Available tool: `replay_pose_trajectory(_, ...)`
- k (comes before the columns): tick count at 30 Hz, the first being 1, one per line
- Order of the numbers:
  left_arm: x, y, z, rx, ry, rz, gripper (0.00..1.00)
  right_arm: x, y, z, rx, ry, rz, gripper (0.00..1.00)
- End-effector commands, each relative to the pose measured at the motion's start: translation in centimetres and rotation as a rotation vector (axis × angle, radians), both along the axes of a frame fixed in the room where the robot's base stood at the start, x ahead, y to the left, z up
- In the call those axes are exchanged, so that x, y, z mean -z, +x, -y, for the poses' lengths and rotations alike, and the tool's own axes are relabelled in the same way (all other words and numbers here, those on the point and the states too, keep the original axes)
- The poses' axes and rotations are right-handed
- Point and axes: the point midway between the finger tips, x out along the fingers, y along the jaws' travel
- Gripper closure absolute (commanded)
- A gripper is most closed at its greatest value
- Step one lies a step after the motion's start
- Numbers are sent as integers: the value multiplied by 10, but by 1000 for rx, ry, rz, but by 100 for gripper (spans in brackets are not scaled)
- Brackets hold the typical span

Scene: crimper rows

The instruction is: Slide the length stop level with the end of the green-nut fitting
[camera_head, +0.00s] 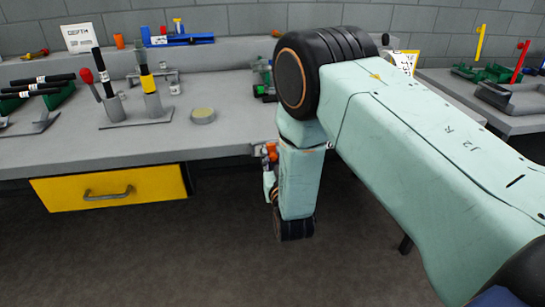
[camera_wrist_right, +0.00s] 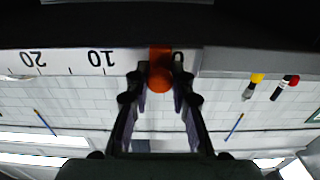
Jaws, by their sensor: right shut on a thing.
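In the right wrist view, which looks upside down, my right gripper (camera_wrist_right: 160,88) is closed around the round orange knob of the length stop (camera_wrist_right: 160,60). The stop's orange block sits across a white ruler strip (camera_wrist_right: 75,61) beside the 0 mark, with 10 and 20 farther left. In the head view my right arm covers most of the gripper, and a small orange part (camera_head: 271,151) shows at the bench's front edge. I cannot pick out the green-nut fitting for certain; a bit of green shows at the right edge of the wrist view. My left gripper is out of view.
The grey bench (camera_head: 60,155) has a yellow drawer (camera_head: 110,190) below. A stand with a yellow-banded black rod (camera_head: 148,83), a round tin (camera_head: 203,115) and a blue tool (camera_head: 185,39) are on it. A second bench (camera_head: 450,88) is at the right.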

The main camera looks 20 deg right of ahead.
Motion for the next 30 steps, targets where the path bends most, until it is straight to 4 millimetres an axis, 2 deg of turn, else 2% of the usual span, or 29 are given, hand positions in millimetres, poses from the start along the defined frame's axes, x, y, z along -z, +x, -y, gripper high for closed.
replay_pose_trajectory(4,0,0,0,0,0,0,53,1,-1,0,1,0,-3,100)
replay_pose_trajectory(5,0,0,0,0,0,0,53,1,-1,0,1,0,-3,77)
replay_pose_trajectory(13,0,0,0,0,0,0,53,1,0,-1,1,0,-2,54)
replay_pose_trajectory(23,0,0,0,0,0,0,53,0,-1,-3,1,0,-1,54)
replay_pose_trajectory(26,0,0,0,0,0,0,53,0,-9,-5,1,0,-1,54)
replay_pose_trajectory(30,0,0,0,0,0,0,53,1,-32,-11,-1,-1,-4,54)
